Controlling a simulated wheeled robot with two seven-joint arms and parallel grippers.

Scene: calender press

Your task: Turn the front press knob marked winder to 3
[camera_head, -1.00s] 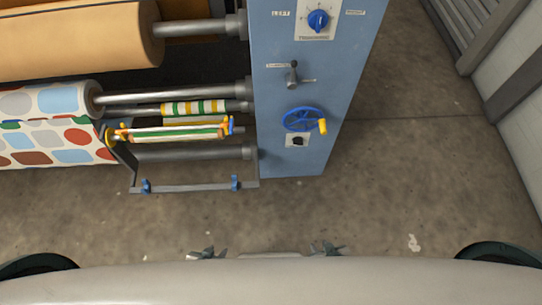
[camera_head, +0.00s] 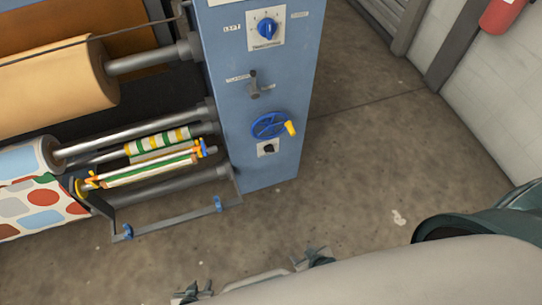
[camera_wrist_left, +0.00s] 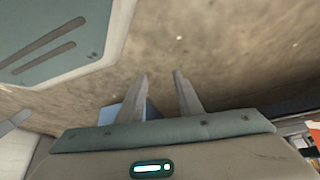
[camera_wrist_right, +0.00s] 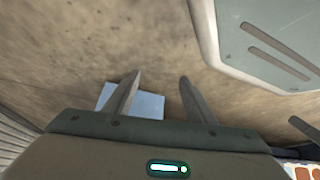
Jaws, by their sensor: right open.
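The blue press end panel (camera_head: 235,65) stands upright in the head view. It carries a blue knob (camera_head: 267,28) on a white dial plate near the top, and a small black knob (camera_head: 268,149) on a white plate lower down. The lettering is too small to tell which knob is marked winder, and the numbers cannot be read. My left gripper (camera_head: 192,292) and right gripper (camera_head: 313,257) are low in the head view, well apart from the panel. The wrist views show the left fingers (camera_wrist_left: 160,74) and right fingers (camera_wrist_right: 160,76) spread and empty.
A grey lever (camera_head: 255,84) and a blue handwheel (camera_head: 268,125) with a yellow handle sit between the knobs. Rollers with paper (camera_head: 50,85) and patterned fabric (camera_head: 40,205) extend left. A red extinguisher (camera_head: 502,14) hangs on the right wall. Floor (camera_head: 360,150) right of the press is clear.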

